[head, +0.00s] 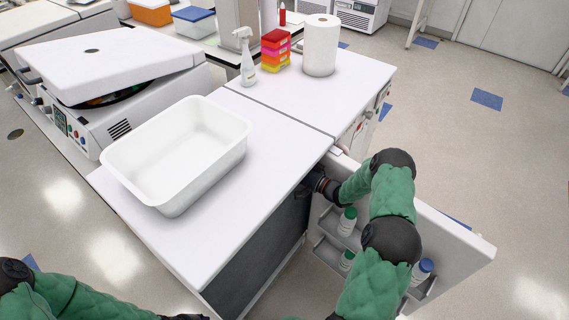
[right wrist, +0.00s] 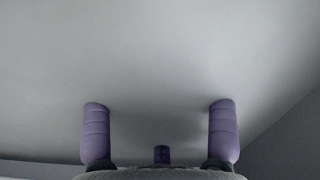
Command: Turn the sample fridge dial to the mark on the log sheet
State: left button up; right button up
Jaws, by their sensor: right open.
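The sample fridge appears to be the unit under the white counter, with a dark front (head: 262,255) and its door (head: 455,240) swung open to the right. My right arm reaches over the door, and my right gripper (head: 312,184) is at the fridge opening, partly hidden by the counter edge. In the right wrist view its purple fingers (right wrist: 160,130) are apart with nothing between them, facing a plain grey surface (right wrist: 160,60). I see no dial or log sheet in either view.
Bottles, one green-capped (head: 347,220) and one blue-capped (head: 423,268), stand on the door shelves beside my right arm. A white tub (head: 180,150), spray bottle (head: 245,60), colored racks (head: 275,50) and paper roll (head: 320,45) stand on the counters. Floor right of the door is clear.

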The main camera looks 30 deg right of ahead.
jog(key=v, duration=0.8)
jog(key=shift+s+d, duration=0.1)
jog(key=shift+d, duration=0.05)
